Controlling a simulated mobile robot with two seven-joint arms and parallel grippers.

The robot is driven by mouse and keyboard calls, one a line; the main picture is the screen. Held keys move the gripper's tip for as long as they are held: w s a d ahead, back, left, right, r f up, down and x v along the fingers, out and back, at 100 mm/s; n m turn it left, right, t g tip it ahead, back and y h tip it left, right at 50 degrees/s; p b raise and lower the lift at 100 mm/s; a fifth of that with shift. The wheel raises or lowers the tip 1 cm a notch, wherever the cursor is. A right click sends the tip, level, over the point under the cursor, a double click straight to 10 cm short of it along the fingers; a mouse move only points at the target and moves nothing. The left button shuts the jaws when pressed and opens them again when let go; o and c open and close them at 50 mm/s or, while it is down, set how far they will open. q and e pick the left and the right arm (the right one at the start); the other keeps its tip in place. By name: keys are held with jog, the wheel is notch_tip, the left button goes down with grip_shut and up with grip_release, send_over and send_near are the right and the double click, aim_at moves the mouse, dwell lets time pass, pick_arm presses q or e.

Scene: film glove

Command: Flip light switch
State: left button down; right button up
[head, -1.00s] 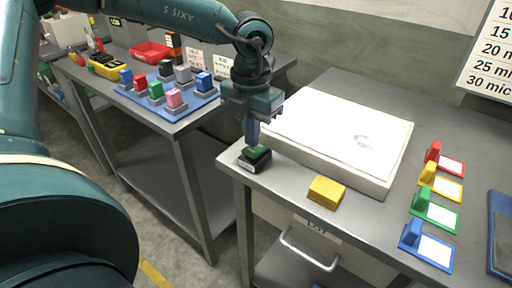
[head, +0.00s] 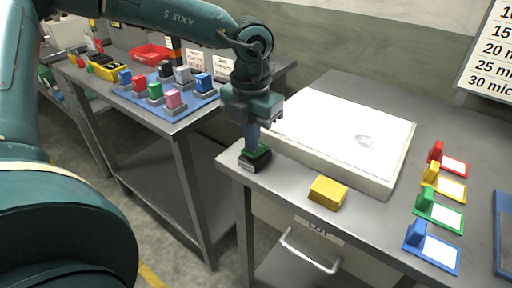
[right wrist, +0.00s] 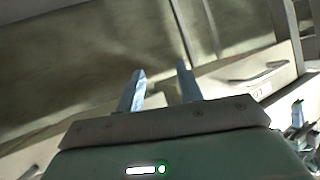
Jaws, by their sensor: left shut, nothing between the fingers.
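A small dark box with a green top (head: 255,161), which looks like the switch, sits at the left front corner of the grey bench in the head view. My left gripper (head: 251,146) points straight down over it, shut and empty. Its fingertips are at the green top; I cannot tell whether they press on it or hover just above. They hide part of the top. My right gripper (right wrist: 160,68) shows in the right wrist view with its two fingers apart and nothing between them. The switch is not recognisable in that view.
A large white-topped slab (head: 345,135) lies right of the gripper. A yellow block (head: 327,192) sits near the bench's front edge. Several coloured label holders (head: 432,246) stand at the right. A blue mat (head: 185,105) with coloured blocks lies on the left table.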

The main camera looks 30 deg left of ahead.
pick_arm(q)
jog(key=shift+f+b, duration=0.4)
jog(key=shift+b, duration=0.05)
jog(key=shift+r+p, duration=0.35)
jog(key=shift+r, duration=0.25)
jog(key=shift+r+p, duration=1.2)
jog(key=shift+r, duration=1.75)
